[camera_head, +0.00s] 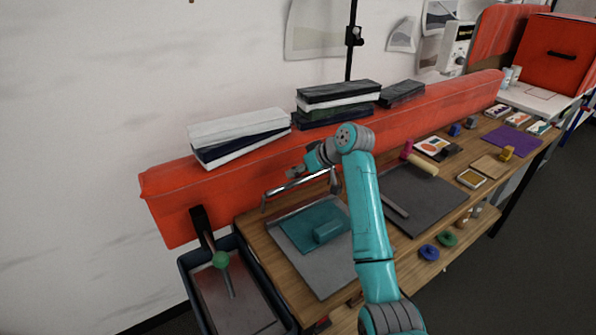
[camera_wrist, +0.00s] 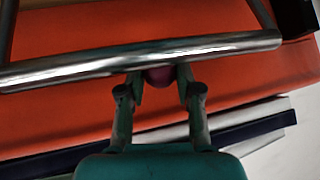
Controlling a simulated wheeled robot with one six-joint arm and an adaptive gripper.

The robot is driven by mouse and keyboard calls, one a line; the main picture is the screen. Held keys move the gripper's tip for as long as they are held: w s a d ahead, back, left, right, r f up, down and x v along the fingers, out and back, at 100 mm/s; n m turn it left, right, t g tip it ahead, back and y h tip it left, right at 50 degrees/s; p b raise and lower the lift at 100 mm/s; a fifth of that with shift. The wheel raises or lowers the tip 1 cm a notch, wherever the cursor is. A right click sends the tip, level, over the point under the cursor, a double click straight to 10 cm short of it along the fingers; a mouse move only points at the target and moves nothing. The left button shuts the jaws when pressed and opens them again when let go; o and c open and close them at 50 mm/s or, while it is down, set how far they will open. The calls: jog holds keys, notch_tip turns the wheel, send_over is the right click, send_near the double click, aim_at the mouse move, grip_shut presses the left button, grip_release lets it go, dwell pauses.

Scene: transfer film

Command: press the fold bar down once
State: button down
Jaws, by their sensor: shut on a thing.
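The fold bar (camera_head: 297,184) is a silver metal bar raised above the back edge of a grey board (camera_head: 322,279). It crosses the wrist view (camera_wrist: 70,67), in front of orange padding. My gripper (camera_head: 292,173) is at the bar, with my arm reaching over from the right. In the wrist view my fingertips (camera_wrist: 160,80) sit on either side of a small dark red knob-like piece (camera_wrist: 160,76). The bar partly hides this piece, and I cannot tell how it joins the bar. A teal sheet (camera_head: 290,232) with a teal block (camera_head: 331,227) lies on the board.
An orange padded ledge (camera_head: 180,190) runs behind the bench, with stacked dark and white slabs (camera_head: 338,95) on it. A dark mat (camera_head: 425,195) and small tools are to the right.

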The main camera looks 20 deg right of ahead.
aim_at(303, 181)
jog(key=s+t, duration=0.1)
jog(key=s+d+t+y, duration=0.1)
jog(key=s+f+t, duration=0.1)
jog(key=s+t, duration=0.1)
jog(key=shift+d+n+y, duration=0.15)
jog(key=shift+n+y, duration=0.25)
jog(key=shift+s+d, duration=0.1)
jog(key=shift+s, duration=0.1)
jog(key=s+f, duration=0.1)
jog(key=s+d+f, duration=0.1)
jog(key=s, duration=0.1)
jog(key=shift+f, duration=0.3)
jog(key=shift+s+d+f, duration=0.1)
jog(key=shift+s+f, duration=0.35)
jog(key=shift+f, duration=0.35)
jog(key=shift+s+d+f, duration=0.1)
jog(key=shift+s+f, duration=0.35)
jog(key=shift+f, duration=0.4)
jog(key=c, duration=0.9)
grip_release()
jog(key=shift+o, duration=0.6)
